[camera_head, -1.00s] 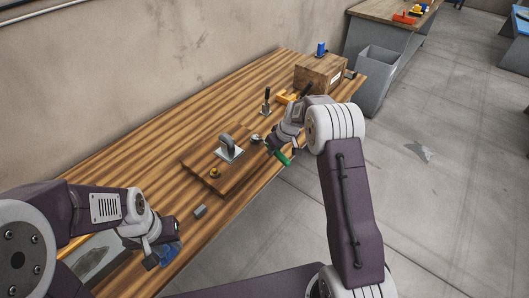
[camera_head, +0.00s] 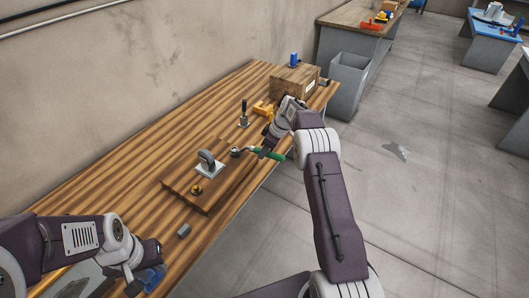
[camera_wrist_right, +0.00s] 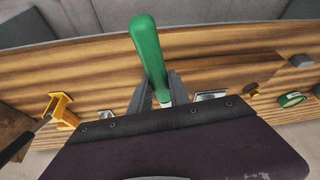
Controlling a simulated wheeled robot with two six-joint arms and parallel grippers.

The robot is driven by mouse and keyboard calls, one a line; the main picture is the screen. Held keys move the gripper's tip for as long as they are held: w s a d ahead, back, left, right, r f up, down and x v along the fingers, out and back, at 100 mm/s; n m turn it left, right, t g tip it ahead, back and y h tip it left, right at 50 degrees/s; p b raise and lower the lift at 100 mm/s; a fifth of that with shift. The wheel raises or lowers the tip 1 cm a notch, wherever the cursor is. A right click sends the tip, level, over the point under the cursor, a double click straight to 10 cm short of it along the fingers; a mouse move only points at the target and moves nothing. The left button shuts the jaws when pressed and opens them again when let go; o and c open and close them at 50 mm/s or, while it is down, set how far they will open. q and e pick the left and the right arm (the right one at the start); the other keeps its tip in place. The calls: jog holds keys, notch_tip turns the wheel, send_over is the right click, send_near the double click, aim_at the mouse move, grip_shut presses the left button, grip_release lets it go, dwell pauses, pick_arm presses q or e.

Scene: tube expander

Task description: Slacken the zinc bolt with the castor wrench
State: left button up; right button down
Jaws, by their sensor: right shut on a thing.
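My right gripper (camera_head: 264,152) is shut on the castor wrench, whose green handle (camera_head: 274,155) sticks out past the fingers over the table's front edge. The handle (camera_wrist_right: 147,50) also stands between the fingers in the right wrist view. The wrench's dark head (camera_head: 237,151) lies at the far right end of the wooden board (camera_head: 212,190). The zinc bolt cannot be made out clearly there; I cannot tell how the head sits on it. A grey castor on a pale plate (camera_head: 209,166) and a brass-coloured bolt (camera_head: 196,190) are on the board. My left gripper (camera_head: 146,272) is low at the left, its opening unclear.
A small grey block (camera_head: 184,230) lies in front of the board. A black-handled tool (camera_head: 244,115), a yellow piece (camera_head: 263,108) and a wooden box (camera_head: 294,82) stand further back. A blue thing (camera_head: 152,279) shows by my left gripper. A grey bin (camera_head: 349,83) stands beyond the table.

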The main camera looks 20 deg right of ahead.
jog(key=shift+r, duration=0.25)
jog(key=shift+r+p, duration=0.45)
jog(key=shift+r, duration=0.05)
jog(key=shift+r+p, duration=0.9)
jog(key=shift+r, duration=0.25)
